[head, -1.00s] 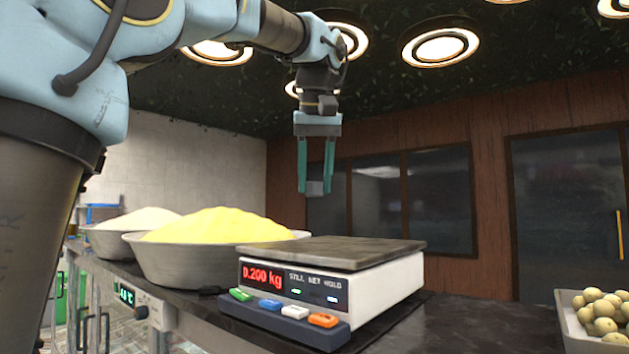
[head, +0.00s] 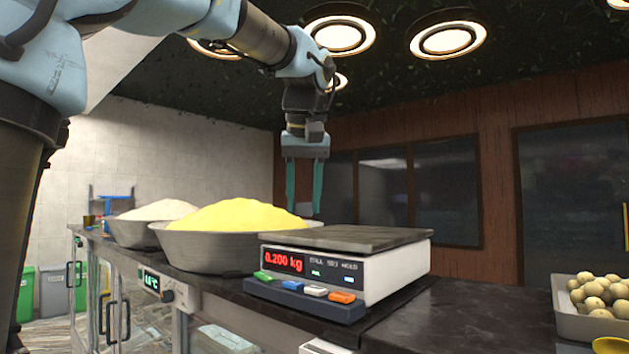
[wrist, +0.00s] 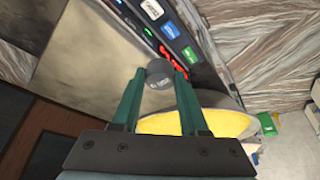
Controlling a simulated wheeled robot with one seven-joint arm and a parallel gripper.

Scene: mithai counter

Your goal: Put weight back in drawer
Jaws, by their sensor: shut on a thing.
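My gripper (head: 304,205) points down with green fingers, seen beyond the scale's pan. In the wrist view my gripper (wrist: 158,75) is shut on a small grey cylindrical weight (wrist: 158,72), held between the fingertips. The scale (head: 385,270) stands on the counter with a bare-looking flat pan (head: 350,237); its red display (head: 283,262) reads 0.200 kg.
A wide bowl of yellow food (head: 205,253) and a bowl of white food (head: 135,230) stand left of the scale. A tray of round sweets (head: 590,325) is at the right. The dark counter (head: 450,310) between scale and tray is clear. Bins (head: 52,290) stand at the left.

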